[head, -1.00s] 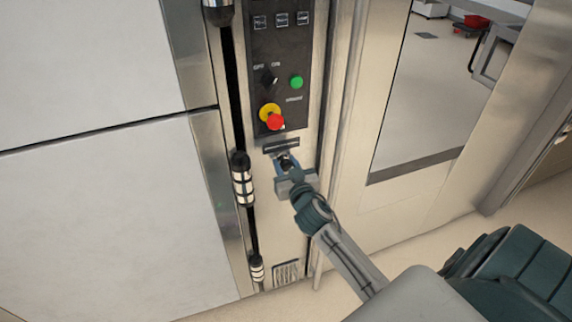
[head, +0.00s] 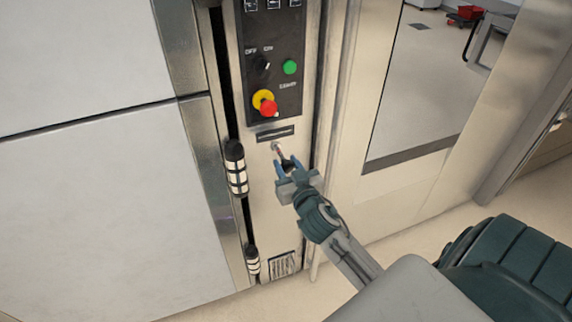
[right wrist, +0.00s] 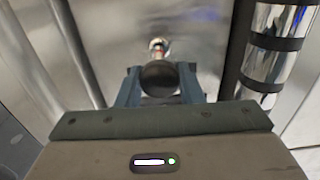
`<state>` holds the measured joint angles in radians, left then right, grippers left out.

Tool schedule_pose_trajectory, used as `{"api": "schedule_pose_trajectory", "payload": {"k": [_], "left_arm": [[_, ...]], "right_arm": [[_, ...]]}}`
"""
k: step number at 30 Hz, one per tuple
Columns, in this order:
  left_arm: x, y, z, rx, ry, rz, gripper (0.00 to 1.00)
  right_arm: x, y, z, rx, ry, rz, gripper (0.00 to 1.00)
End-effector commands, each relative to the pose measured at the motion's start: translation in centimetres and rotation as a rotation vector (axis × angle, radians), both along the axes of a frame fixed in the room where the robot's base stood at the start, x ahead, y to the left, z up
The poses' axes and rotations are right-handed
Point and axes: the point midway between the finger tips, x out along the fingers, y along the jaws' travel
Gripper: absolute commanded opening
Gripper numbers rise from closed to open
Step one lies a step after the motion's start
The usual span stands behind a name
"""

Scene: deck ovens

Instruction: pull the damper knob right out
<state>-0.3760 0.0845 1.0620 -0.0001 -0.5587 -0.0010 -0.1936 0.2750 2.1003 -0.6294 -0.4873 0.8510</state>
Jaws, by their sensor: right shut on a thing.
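The damper knob (head: 286,164) is a dark round knob on a thin metal rod that comes out of the steel panel below a dark label strip. A length of bare rod shows between the panel and the knob. My right gripper (head: 287,167) is shut on the knob, one blue finger on each side. In the right wrist view the black knob (right wrist: 160,78) sits between the fingers, with the shiny rod (right wrist: 158,48) behind it running to the panel. My left gripper is in neither view.
Above the knob is a black control panel (head: 275,85) with a red button on a yellow collar (head: 266,104) and a green button (head: 290,67). Black-and-chrome hinges (head: 236,168) stand left of the knob. A glass-windowed door (head: 425,80) is at the right.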

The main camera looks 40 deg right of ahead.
Motion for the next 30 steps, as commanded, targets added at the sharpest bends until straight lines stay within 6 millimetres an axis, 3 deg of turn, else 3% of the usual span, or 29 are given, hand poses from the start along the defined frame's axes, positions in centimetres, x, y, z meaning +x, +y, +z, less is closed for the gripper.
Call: {"api": "schedule_pose_trajectory", "payload": {"k": [2, 3, 6, 17, 20, 30], "left_arm": [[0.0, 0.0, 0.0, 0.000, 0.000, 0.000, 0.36], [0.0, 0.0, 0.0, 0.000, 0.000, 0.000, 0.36], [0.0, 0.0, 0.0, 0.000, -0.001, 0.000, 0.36], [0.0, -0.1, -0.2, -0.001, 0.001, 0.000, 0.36], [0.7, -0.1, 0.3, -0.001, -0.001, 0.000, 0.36], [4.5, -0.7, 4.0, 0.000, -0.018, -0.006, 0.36]], "right_arm": [[-0.1, 0.0, -0.3, 0.002, 0.005, -0.001, 0.00], [-0.1, 0.0, -0.3, 0.002, 0.006, -0.001, 0.35], [-0.1, 0.0, -0.3, 0.002, 0.006, -0.001, 0.55], [-0.4, 0.1, -0.3, 0.002, 0.004, -0.001, 0.55], [-1.5, 0.4, -0.4, 0.002, 0.004, 0.000, 0.55], [-7.7, 1.9, -0.5, 0.002, 0.005, 0.000, 0.55]]}}
